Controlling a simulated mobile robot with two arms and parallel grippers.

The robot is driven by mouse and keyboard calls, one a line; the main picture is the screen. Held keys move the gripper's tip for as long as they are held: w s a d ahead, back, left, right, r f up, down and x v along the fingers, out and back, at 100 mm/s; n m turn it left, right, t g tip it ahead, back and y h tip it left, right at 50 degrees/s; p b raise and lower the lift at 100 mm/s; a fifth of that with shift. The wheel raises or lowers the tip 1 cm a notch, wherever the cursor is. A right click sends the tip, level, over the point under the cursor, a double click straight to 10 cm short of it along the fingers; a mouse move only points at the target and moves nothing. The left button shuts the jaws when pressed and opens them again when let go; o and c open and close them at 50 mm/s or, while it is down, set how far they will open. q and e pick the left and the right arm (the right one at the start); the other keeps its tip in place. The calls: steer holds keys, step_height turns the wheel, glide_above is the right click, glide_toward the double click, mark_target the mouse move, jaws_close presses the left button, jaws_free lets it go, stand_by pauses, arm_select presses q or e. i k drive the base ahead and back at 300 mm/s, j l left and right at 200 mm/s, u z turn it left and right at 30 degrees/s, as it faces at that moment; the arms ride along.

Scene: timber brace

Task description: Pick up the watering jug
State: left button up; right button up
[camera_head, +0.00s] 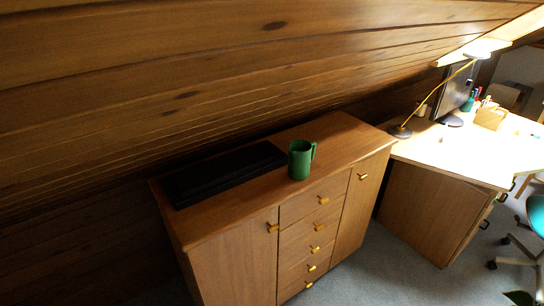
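A green jug (299,160) with a handle on its right side stands upright on top of a wooden cabinet (336,142). It is near the cabinet's front edge, around the middle of its length. Neither of my grippers shows in the head view, and nothing touches the jug except the surface under it.
A flat black box-like object (222,174) lies left of the jug on the cabinet. A sloped timber ceiling (200,80) comes down low behind it. A desk (470,158) with a lamp (400,131) and monitor stands at the right. Grey floor (400,260) is open in front.

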mark_target(304, 158)
steer(key=i+l+u, duration=0.15)
steer(key=l, duration=0.3)
steer(key=i+l+u, duration=0.2)
steer(key=l, duration=0.2)
steer(key=l+u, duration=0.15)
steer(key=l, duration=0.3)
steer(key=i+l+u, duration=0.15)
steer(key=l, duration=0.35)
